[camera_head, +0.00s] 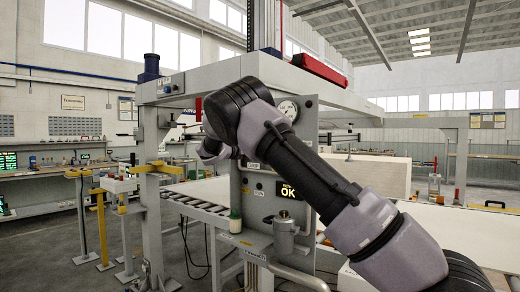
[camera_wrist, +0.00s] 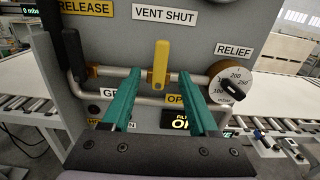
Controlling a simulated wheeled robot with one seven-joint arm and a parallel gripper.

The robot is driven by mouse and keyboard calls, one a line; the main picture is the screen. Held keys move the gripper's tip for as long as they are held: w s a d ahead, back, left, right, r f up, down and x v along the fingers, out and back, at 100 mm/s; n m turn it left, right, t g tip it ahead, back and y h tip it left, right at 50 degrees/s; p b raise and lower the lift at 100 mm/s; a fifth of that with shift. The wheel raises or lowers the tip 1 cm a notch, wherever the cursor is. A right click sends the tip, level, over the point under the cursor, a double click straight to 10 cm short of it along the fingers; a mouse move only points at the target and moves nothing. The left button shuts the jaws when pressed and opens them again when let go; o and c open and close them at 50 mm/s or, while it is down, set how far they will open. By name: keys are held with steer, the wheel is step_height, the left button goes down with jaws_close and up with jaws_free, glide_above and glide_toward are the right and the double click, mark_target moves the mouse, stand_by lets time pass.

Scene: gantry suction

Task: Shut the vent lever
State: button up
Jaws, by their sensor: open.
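In the wrist view, a yellow lever handle (camera_wrist: 161,64) stands upright on a horizontal metal pipe, below the white VENT SHUT label (camera_wrist: 165,14). It appears between the tips of my gripper (camera_wrist: 157,76), whose teal fingers are spread open with a visible gap on each side. I cannot tell how far the tips are from the handle in depth. A yellow label reading "OP" (camera_wrist: 175,99) is partly covered by the right finger. In the head view, my arm hides the lever and my gripper; the grey panel (camera_head: 311,130) shows behind it.
Right of the lever is a round RELIEF dial (camera_wrist: 231,81) with a black knob. A dark bent lever (camera_wrist: 75,52) is at the left, near the RELEASE label (camera_wrist: 86,7). The OK display (camera_head: 287,190) is low on the panel. A roller conveyor (camera_head: 200,203) runs beside it.

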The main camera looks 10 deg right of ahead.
steer(key=shift+v, duration=2.1)
steer(key=s+d+f+m+g+y, duration=0.2)
steer(key=s+d+m+g+y, duration=0.15)
steer(key=s+d+m, duration=0.55)
steer(key=s+d+f+m+g+y, duration=0.15)
steer(key=s+d+m+g, duration=0.35)
steer(key=d, duration=0.8)
steer(key=s+a+m+t+y, duration=0.1)
steer(key=s+m+y, duration=0.4)
steer(key=s, duration=1.1)
steer(key=s+a+m+t+y, duration=0.2)
steer(key=s+a+m+y, duration=0.2)
steer(key=s+m, duration=0.8)
steer(key=s, duration=0.5)
steer(key=shift+s+r+y, duration=0.15)
steer(key=shift+s+y, duration=0.1)
steer(key=shift+y, duration=0.15)
